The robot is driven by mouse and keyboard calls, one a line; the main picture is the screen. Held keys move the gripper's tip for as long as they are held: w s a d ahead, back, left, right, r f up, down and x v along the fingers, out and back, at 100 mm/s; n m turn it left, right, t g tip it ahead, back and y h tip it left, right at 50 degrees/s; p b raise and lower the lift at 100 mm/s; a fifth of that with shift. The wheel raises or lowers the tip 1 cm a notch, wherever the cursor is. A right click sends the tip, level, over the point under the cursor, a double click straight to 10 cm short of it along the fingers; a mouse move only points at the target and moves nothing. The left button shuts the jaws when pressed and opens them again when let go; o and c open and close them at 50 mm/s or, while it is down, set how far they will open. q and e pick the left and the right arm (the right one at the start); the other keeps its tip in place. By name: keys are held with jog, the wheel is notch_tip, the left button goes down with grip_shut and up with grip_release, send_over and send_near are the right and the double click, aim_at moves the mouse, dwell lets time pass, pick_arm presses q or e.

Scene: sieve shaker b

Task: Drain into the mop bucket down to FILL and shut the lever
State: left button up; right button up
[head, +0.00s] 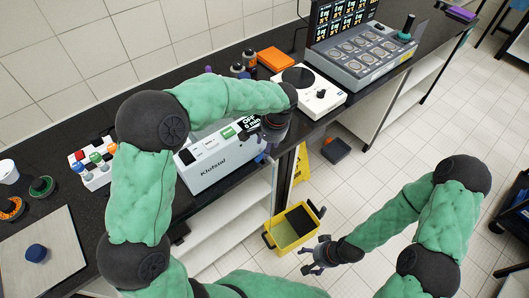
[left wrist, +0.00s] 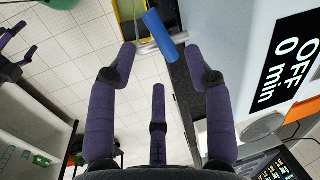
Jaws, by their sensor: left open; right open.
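The yellow mop bucket (head: 283,243) stands on the floor below the counter's end, with a dark grey insert; part of it also shows at the top of the left wrist view (left wrist: 124,12). The white bath labelled Klotsial (head: 213,170) sits at the counter edge. Its display reads OFF, 0 min (left wrist: 288,75). A blue lever handle (left wrist: 160,36) lies just beyond and between my left fingertips, with no clear contact. My left gripper (head: 266,146) is open at the bath's right end. My right gripper (head: 313,257) is open and empty beside the bucket. The FILL mark and water level cannot be made out.
A white round-topped device (head: 318,97) and a grey control panel (head: 362,60) stand further along the counter. A yellow floor sign (head: 301,162) stands by the counter end. A dark box (head: 336,150) lies on the floor.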

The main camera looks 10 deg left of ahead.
pick_arm(q)
jog(key=f, duration=0.4)
jog(key=shift+w+a+f+b, duration=0.2)
jog(key=shift+a+f+b, duration=0.15)
jog(key=shift+f, duration=0.05)
grip_shut()
